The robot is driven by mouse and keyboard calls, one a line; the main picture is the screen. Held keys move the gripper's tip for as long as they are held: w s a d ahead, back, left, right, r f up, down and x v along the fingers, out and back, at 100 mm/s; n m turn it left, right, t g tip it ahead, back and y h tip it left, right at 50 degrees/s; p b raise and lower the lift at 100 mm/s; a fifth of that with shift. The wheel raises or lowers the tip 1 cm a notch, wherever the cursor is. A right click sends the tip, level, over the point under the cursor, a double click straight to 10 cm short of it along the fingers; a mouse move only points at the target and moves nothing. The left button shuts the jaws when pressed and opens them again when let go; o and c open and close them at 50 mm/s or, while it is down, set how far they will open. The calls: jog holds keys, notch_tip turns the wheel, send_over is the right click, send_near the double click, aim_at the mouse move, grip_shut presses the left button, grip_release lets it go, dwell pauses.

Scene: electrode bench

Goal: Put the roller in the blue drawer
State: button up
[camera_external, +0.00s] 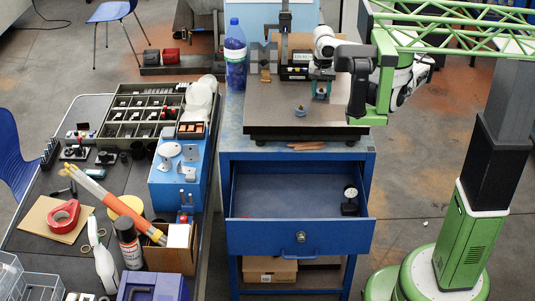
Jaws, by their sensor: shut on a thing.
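The blue drawer (300,237) is pulled open at the front of the blue bench and mostly empty. A small black part with a pale round face (350,200) lies at its right side. My gripper (321,92) is above the dark plate on the bench top, behind the drawer and higher than it. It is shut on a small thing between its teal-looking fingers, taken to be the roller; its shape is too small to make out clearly.
A small blue-grey piece (300,111) rests on the dark plate (270,120). A water bottle (235,55) stands at the bench's back left. A cluttered table with an organizer tray (118,130) is at left. The space above the drawer is clear.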

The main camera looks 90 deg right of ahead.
aim_at(321, 89)
jog(key=o, duration=1.1)
jog(key=shift+f, duration=0.1)
notch_tip(321, 89, up, 11)
jog(key=shift+r, duration=0.2)
jog(key=shift+o, duration=0.5)
jog(key=shift+r, duration=0.45)
